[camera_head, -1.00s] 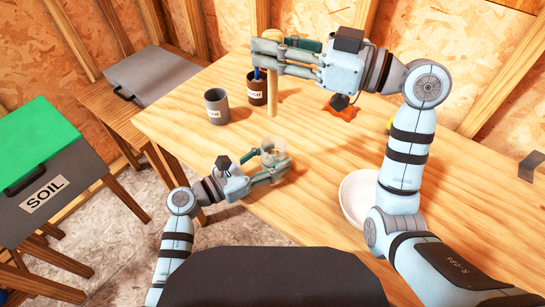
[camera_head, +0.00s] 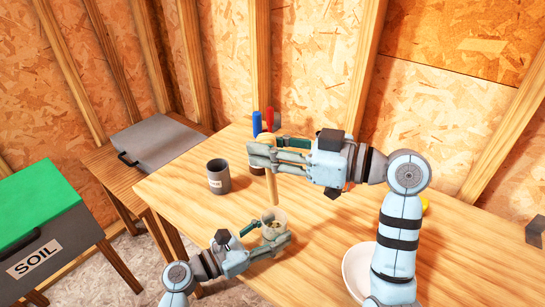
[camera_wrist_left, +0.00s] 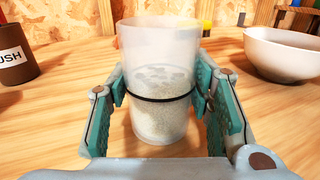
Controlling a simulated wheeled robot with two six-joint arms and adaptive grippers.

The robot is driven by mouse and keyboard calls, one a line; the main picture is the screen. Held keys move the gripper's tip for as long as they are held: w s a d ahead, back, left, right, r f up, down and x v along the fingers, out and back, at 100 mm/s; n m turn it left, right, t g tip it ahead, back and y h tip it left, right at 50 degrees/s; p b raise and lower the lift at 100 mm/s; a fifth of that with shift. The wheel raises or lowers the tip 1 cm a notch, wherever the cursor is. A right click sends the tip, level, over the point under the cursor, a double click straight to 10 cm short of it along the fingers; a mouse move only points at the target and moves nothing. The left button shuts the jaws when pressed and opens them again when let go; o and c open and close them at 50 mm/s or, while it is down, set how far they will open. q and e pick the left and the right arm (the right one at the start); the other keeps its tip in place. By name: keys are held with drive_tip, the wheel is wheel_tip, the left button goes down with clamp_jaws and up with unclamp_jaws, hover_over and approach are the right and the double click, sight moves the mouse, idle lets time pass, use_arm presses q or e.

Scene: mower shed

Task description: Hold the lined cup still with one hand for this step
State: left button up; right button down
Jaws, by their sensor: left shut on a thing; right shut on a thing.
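The lined cup (camera_wrist_left: 158,120) is clear, with a dark line around its middle and pale grains reaching a little above that line. It stands upright on the wooden table between the fingers of my left gripper (camera_wrist_left: 160,98). In the head view, my left gripper (camera_head: 284,232) is shut on the cup (camera_head: 272,218) from the near side. My right gripper (camera_head: 262,155) is shut on an upright wooden stick (camera_head: 272,188) with a rounded top. The stick's lower end appears close to the cup's rim; I cannot tell whether it touches. The wrist view shows no stick inside the cup.
A grey mug (camera_head: 218,180) stands at the table's left. Behind my right gripper, a dark cup holds blue (camera_head: 257,124) and red-handled tools. A white bowl (camera_head: 350,278) stands at the right front. A green-lidded soil box (camera_head: 35,225) is left of the table.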

sight(277, 203)
wheel_tip(277, 203, down, 14)
drive_tip(key=shift+r, duration=0.15)
idle(0.7)
drive_tip(key=shift+a, duration=0.1)
idle(0.4)
